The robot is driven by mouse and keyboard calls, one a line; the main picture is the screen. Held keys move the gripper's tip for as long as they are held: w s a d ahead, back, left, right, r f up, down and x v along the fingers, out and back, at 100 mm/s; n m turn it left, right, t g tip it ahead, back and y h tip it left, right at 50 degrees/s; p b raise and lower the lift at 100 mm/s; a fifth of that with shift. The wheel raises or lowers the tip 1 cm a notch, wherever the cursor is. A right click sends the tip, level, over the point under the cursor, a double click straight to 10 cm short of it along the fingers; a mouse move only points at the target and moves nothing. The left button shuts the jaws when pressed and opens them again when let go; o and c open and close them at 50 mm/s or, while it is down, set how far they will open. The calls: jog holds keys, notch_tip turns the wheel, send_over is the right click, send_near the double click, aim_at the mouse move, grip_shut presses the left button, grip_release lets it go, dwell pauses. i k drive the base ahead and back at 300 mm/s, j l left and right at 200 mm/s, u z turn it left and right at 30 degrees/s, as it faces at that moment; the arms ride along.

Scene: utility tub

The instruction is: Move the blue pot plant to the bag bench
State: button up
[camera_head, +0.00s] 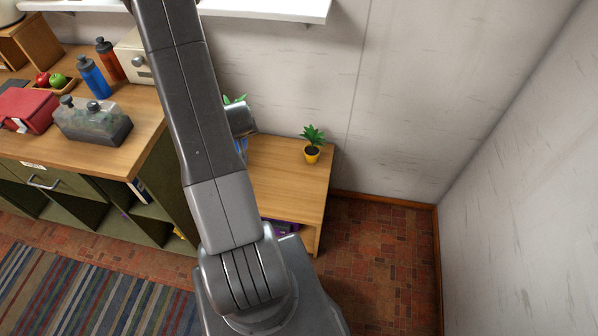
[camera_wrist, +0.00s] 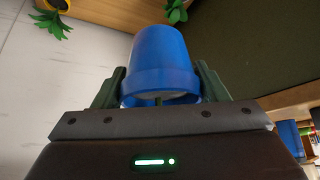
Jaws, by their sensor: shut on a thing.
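The blue pot (camera_wrist: 162,62) is between the two dark green fingers of my gripper (camera_wrist: 160,92) in the wrist view. My gripper is shut on it. The pot's wide rim faces my gripper in this view, and its own foliage is mostly hidden. In the head view my arm covers most of the gripper, and a bit of blue (camera_head: 241,146) shows beside the arm. A low wooden bench (camera_head: 290,185) stands against the wall, right of the counter. I cannot tell from the frames whether it is the bag bench.
A yellow pot plant (camera_head: 312,154) stands on the low bench; it also shows in the wrist view (camera_wrist: 54,5). Other green leaves (camera_wrist: 177,11) show near the top there. The counter (camera_head: 148,100) holds bottles, fruit and a red case. Bare floor (camera_head: 380,260) lies to the right.

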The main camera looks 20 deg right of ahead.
aim_at(259, 187)
jog(key=z, duration=1.6)
jog(key=j+z, duration=0.25)
jog(key=j, duration=0.4)
jog(key=j+z, duration=0.3)
jog(key=j, duration=0.35)
jog(key=i, duration=0.05)
